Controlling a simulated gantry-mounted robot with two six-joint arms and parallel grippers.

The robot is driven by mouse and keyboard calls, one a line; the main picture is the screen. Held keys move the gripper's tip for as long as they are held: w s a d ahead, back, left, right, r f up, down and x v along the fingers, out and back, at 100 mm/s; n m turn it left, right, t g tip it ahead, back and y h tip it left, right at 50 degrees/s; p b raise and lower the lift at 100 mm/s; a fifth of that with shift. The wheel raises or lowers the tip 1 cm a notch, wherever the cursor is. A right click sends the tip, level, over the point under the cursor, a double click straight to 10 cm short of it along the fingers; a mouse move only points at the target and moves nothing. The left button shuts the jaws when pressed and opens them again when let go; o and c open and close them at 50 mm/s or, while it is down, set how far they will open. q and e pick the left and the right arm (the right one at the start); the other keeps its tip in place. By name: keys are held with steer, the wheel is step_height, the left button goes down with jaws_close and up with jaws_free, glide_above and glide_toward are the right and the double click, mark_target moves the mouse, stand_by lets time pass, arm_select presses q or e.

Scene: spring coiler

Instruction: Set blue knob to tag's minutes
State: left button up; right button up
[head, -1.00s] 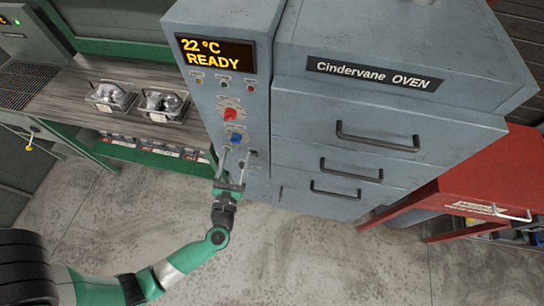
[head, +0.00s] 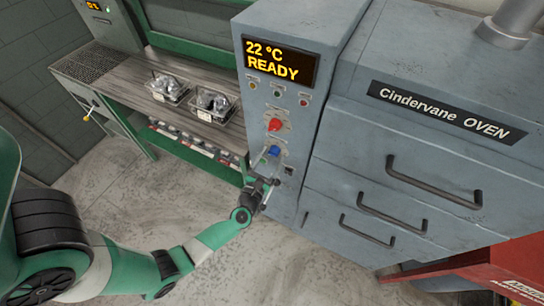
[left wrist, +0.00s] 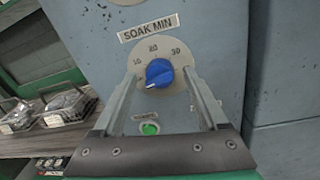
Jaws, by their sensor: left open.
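The blue knob (head: 274,151) sits below a red knob on the oven's control panel. In the left wrist view the blue knob (left wrist: 158,73) sits on a round dial labelled "SOAK MIN", with 10, 20 and 30 readable. A small white mark shows at its lower left; its exact reading is unclear. My left gripper (head: 265,177) is at the panel just below the knob. In the wrist view its open fingers (left wrist: 160,80) stand either side of the knob; I cannot tell whether they touch it. White tags show on two baskets (head: 168,88) (head: 211,105); their writing is unreadable. My right gripper is out of view.
The red knob (head: 275,125) is close above. A green button (left wrist: 150,128) lies below the dial. The display (head: 275,62) reads "22 °C READY". Oven drawers with handles (head: 432,182) are to the right, and a wooden bench (head: 120,80) to the left.

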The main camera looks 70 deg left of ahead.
arm_select(q)
steer(key=shift+w+a, duration=0.25)
jaws_close()
